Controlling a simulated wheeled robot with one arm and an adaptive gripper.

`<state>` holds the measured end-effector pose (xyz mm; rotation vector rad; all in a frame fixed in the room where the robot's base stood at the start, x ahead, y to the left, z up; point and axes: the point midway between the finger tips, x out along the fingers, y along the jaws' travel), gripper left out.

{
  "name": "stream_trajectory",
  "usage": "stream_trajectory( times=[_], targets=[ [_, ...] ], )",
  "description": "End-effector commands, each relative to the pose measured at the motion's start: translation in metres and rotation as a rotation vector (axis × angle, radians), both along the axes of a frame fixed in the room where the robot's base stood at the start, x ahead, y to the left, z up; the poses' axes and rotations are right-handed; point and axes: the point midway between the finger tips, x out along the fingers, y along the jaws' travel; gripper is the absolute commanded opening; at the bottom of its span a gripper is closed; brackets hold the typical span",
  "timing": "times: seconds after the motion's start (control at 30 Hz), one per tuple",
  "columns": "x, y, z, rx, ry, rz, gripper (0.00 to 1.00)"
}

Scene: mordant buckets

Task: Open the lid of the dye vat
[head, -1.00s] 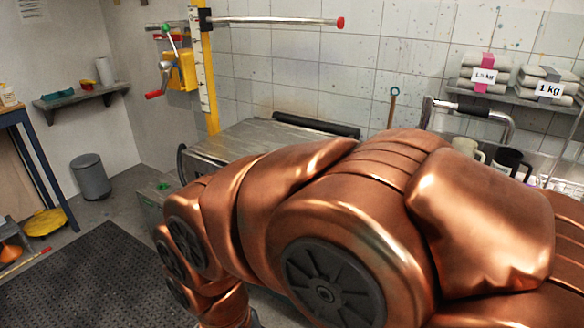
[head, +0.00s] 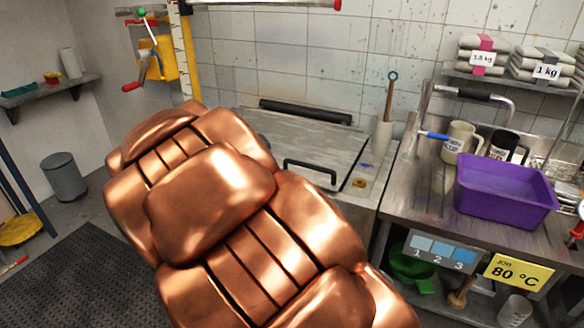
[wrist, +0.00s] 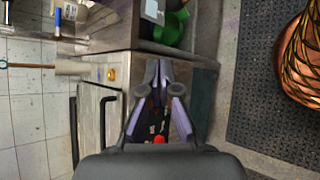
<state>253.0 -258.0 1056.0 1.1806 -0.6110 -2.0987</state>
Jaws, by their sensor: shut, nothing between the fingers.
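The dye vat's grey metal lid (head: 300,135) lies flat and shut in the middle of the head view, with a black bar handle (head: 312,166) along its front edge. In the wrist view, which is turned sideways, the lid (wrist: 90,105) and handle (wrist: 104,122) are left of my gripper (wrist: 158,68). My gripper's fingers are together at the tips, with nothing between them. They are in front of the vat's front side, apart from the handle. A dark panel with a red button (wrist: 158,140) shows behind the fingers. My arm hides my gripper in the head view.
A counter right of the vat holds a purple tub (head: 505,190) and mugs (head: 460,142). A wooden-handled tool stands in a pale holder (head: 381,138) by the vat's back right corner. A yellow crank box (head: 158,58) is on the left. A dark floor mat (head: 75,275) lies at front left.

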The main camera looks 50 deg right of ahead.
Motion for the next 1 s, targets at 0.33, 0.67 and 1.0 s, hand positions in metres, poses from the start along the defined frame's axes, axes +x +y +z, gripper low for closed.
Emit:
stream_trajectory(
  times=[0.33,0.67,1.0],
  targets=[
    [0.081,-0.090,0.027,-0.299,0.355,0.277,0.00],
    [0.189,-0.129,-0.006,-0.448,0.714,0.636,0.00],
    [0.266,-0.129,-0.079,-0.478,0.960,0.946,0.00]
  ],
)
